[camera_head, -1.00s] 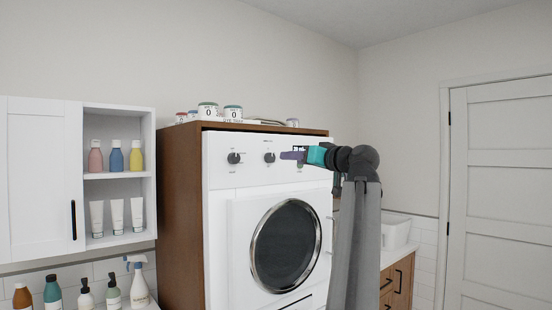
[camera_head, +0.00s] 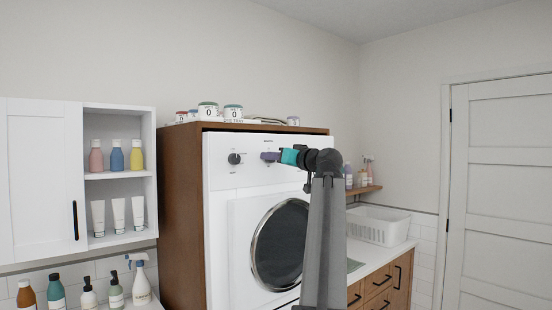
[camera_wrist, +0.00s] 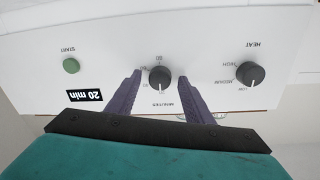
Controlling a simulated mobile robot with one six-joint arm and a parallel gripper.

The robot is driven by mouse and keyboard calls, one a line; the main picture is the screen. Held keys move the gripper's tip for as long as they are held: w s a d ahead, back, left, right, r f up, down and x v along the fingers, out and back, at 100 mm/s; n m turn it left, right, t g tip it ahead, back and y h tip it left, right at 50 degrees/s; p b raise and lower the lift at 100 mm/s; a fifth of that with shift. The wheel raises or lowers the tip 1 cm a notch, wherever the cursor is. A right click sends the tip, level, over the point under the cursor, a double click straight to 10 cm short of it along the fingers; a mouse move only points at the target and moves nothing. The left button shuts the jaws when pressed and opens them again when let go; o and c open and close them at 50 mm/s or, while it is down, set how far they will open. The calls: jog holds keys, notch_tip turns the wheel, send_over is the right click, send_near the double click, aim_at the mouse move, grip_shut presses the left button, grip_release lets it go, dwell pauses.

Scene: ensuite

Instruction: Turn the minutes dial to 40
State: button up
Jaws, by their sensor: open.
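The minutes dial (camera_wrist: 160,78) is a dark round knob on the white machine's panel. It appears upside down in the wrist view, with its MINUTES label beside it and small numbers around it. I cannot clearly read which number its pointer faces. A small black display (camera_wrist: 84,96) on the panel reads "20 min", also upside down. My gripper (camera_wrist: 159,80) is open, with one purple finger on each side of the minutes dial and visible gaps to it.
The heat dial (camera_wrist: 250,74) is right of the gripper in the wrist view and left of it in the head view (camera_head: 235,158). A green start button (camera_wrist: 71,66) is on the other side. The round machine door (camera_head: 280,245) is below. Jars (camera_head: 208,111) stand on top.

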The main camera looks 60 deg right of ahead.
jog(key=shift+c, duration=0.4)
jog(key=c, duration=1)
jog(key=shift+o, duration=0.2)
jog(key=shift+m, duration=0.3)
jog(key=m+p, duration=0.4)
jog(key=m, duration=0.6)
jog(key=shift+r+m+y, duration=0.1)
jog(key=shift+m+y, duration=0.3)
jog(key=o, duration=1)
